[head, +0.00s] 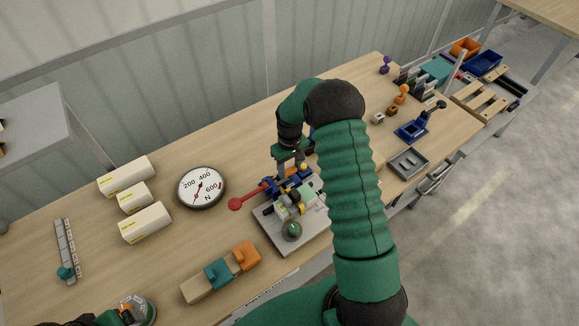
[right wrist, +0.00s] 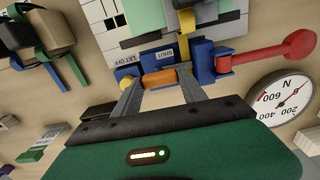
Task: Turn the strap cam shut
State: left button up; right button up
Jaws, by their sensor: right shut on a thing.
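The strap fixture stands on a grey plate (head: 268,232) in the middle of the bench. Its blue cam block (right wrist: 204,62) carries the labels LET OFF and SHUT. A red lever (head: 248,197) with a ball end sticks out from it; in the right wrist view the lever (right wrist: 275,53) points right. A yellow strap piece (right wrist: 187,22) runs into the block. My right gripper (right wrist: 158,84) has its two fingers on either side of an orange cylindrical grip (right wrist: 159,78) on the cam, and is shut on it. In the head view my right arm hides part of the fixture.
A round force dial (head: 201,188) and several cream boxes (head: 146,222) lie left of the fixture. A wooden block with teal and orange pieces (head: 222,272) lies in front. A grey tray (head: 408,164) and blue stand (head: 412,130) are at right. Something dark green shows at the bottom left edge.

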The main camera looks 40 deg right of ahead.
aim_at(290, 169)
jog(key=shift+r+n, duration=0.1)
jog(key=shift+n, duration=0.2)
jog(key=o, duration=1.4)
jog(key=shift+c, duration=0.2)
notch_tip(290, 169, up, 17)
jog(key=b, duration=0.1)
jog(key=shift+f+b, duration=0.2)
jog(key=shift+b, duration=0.15)
jog(key=shift+d, duration=0.1)
